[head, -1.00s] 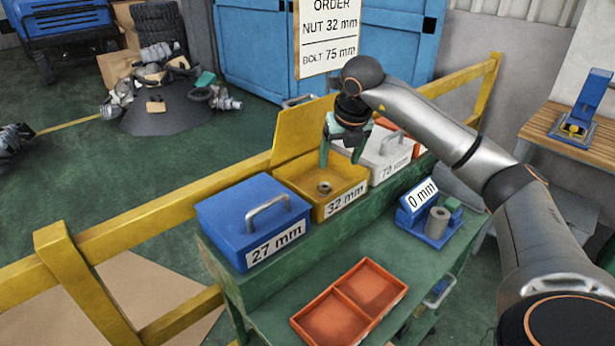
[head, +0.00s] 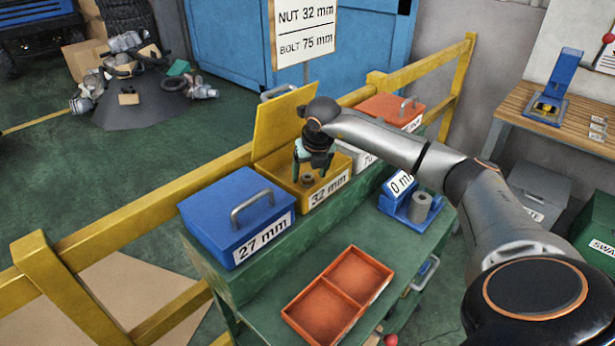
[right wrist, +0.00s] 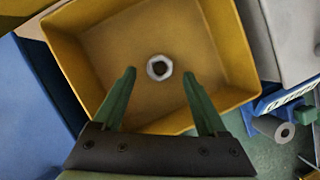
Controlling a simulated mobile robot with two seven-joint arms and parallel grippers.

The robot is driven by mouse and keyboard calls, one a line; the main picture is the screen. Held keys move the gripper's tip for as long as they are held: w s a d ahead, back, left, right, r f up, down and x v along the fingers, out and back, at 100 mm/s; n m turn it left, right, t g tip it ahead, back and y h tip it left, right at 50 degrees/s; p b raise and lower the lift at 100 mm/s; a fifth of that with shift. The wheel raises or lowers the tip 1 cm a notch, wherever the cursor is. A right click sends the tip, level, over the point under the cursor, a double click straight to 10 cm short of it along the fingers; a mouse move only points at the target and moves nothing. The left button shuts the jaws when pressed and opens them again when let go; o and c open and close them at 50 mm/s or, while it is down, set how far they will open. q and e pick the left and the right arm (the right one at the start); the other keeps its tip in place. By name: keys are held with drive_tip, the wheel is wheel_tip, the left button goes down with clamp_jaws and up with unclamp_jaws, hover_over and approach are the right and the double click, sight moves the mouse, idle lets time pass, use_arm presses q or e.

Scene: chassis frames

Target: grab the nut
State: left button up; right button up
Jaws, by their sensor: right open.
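The nut (right wrist: 159,67) is a small grey ring-shaped piece lying on the floor of the open yellow 32 mm box (head: 330,192). In the head view the nut (head: 308,180) shows just under my right gripper (head: 312,172). My right gripper is open and points down into the yellow box. In the right wrist view its two green fingers (right wrist: 158,88) stand apart, with the nut centred between and beyond their tips, not touched. The yellow box (right wrist: 215,30) fills most of that view. My left gripper is not in view.
A blue 27 mm box (head: 235,215) with a handle stands left of the yellow box, its lid shut. A grey box (head: 357,157) stands to the right. The yellow lid (head: 283,125) is raised behind. An orange two-part tray (head: 338,295) lies on the green bench in front.

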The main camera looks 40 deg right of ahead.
drive_tip(key=shift+x, duration=0.85)
drive_tip(key=shift+c, duration=0.2)
drive_tip(key=shift+r, duration=0.1)
clamp_jaws()
